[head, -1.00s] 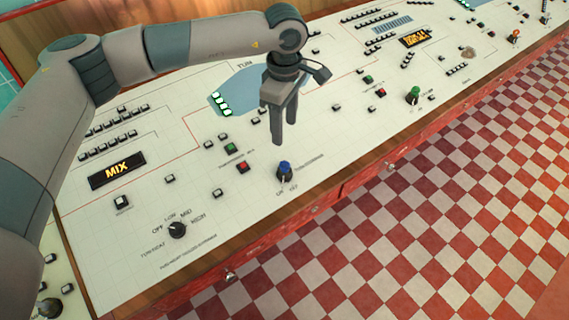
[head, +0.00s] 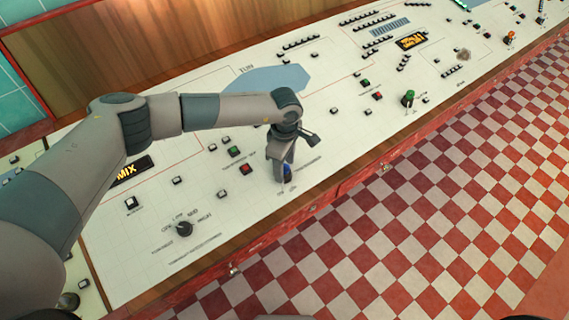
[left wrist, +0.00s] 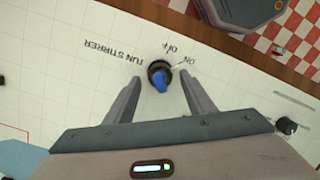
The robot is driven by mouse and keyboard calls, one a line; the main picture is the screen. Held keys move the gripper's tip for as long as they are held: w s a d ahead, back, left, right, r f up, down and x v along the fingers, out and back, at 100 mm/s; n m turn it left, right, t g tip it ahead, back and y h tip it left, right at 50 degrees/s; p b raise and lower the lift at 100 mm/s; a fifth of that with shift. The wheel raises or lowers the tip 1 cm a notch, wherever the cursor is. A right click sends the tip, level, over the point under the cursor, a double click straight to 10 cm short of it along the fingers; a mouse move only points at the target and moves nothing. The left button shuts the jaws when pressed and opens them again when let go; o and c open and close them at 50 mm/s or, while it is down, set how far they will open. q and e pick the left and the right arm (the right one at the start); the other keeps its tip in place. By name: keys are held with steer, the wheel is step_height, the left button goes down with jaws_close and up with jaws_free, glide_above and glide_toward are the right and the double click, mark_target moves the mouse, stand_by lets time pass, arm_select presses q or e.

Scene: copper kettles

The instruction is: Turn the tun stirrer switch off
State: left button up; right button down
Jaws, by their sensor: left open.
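The tun stirrer switch is a blue knob on a dark round base (left wrist: 159,76), set in the white panel, with TUN STIRRER, OFF and ON printed around it. In the head view the blue knob (head: 287,171) is mostly hidden by my left gripper (head: 281,176). In the left wrist view my left gripper (left wrist: 158,82) is open, one finger on each side of the knob. Gaps show between knob and fingers in that view. I cannot clearly tell which label the knob points to. My right gripper is not in view.
A black rotary dial (head: 184,229) sits to the left, with red (head: 246,169) and green (head: 234,151) buttons nearby. A green knob (head: 408,98) is farther right. The panel's wooden front edge (head: 330,195) runs close to the switch, above the checkered floor (head: 420,220).

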arm_select(q)
steer(key=shift+f, duration=0.7)
steer(key=c, duration=1.1)
